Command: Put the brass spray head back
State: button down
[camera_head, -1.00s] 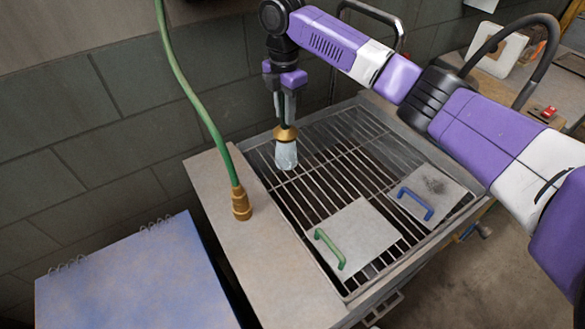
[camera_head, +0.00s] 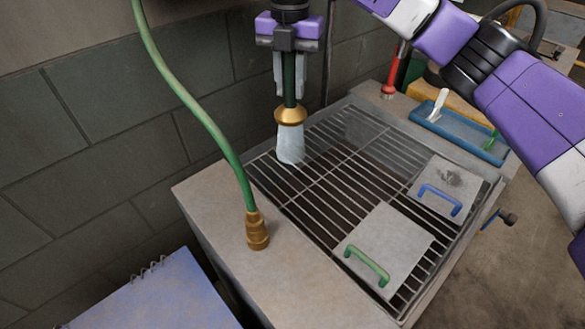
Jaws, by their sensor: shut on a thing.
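My gripper (camera_head: 290,92) hangs upright at the top centre, over the far left part of the metal grate (camera_head: 322,178). It is shut on the dark green stem of the brass spray head (camera_head: 290,116). The brass collar flares below my fingers and points down. A pale, whitish cone (camera_head: 290,145) hangs below the collar; I cannot tell whether it is water or a solid part. A green hose (camera_head: 196,98) comes down on the left into a brass fitting (camera_head: 256,232), which stands upright on the basin's left ledge (camera_head: 222,208).
Two grey plates lie on the grate, one with a green handle (camera_head: 367,266), one with a blue handle (camera_head: 440,199). A blue tray (camera_head: 462,136) and a red-handled thing (camera_head: 392,75) stand behind right. A blue spiral notebook (camera_head: 160,302) lies front left. A brick wall is behind.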

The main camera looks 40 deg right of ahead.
aim_at(291, 114)
notch_tip(291, 114, down, 19)
jog(key=shift+f+b, duration=0.2)
jog(key=shift+b, duration=0.4)
jog(key=shift+f, duration=0.1)
jog(key=c, duration=1.2)
grip_release()
notch_tip(291, 114, up, 12)
jog(key=shift+r, duration=0.1)
